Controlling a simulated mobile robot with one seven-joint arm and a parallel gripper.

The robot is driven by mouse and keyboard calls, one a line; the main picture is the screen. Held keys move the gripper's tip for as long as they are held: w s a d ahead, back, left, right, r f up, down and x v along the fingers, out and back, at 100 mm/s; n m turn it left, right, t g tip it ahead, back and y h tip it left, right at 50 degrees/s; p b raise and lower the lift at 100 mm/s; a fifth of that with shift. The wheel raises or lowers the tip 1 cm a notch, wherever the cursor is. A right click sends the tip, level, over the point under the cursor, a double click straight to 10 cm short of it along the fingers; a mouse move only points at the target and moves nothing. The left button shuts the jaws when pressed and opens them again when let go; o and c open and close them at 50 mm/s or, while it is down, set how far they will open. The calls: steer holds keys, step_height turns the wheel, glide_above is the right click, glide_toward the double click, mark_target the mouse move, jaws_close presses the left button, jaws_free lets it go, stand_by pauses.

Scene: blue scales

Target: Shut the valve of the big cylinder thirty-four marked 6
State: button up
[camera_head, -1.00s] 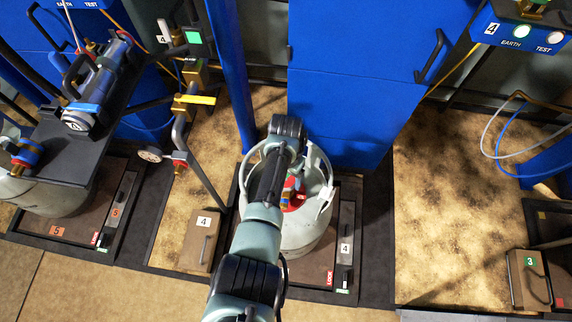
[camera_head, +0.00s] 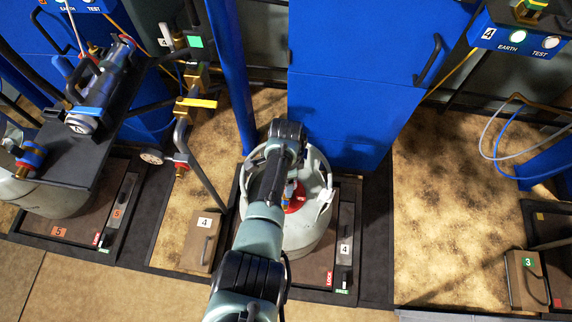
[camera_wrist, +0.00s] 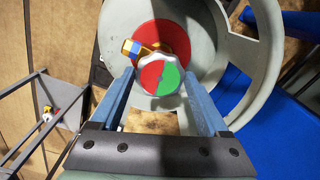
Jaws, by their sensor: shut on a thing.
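A big pale grey cylinder (camera_head: 303,238) with a ring collar stands on a low platform in the middle of the head view. I cannot read a 6 on it; the labels beside it read 4. In the wrist view its top (camera_wrist: 117,30) carries a red disc (camera_wrist: 147,33) and a brass valve (camera_wrist: 133,47) with a blue band. The valve's round knob (camera_wrist: 160,78) has a red half and a green half. My gripper (camera_wrist: 163,84) is shut on the knob, one blue-grey finger on each side. In the head view my arm hides the fingers and most of the valve.
The collar (camera_wrist: 270,60) curves close by on the right in the wrist view. Blue cabinets (camera_head: 345,100) and a blue post (camera_head: 232,75) stand behind. A black tray (camera_head: 105,140) with a tool is at left. Brown boards on the right are mostly clear.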

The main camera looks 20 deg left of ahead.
steer(key=shift+m, duration=0.5)
steer(key=o, duration=1.2)
steer(key=shift+o, duration=0.2)
step_height(320, 180, up, 13)
steer(key=p, duration=0.4)
steer(key=shift+p, duration=0.35)
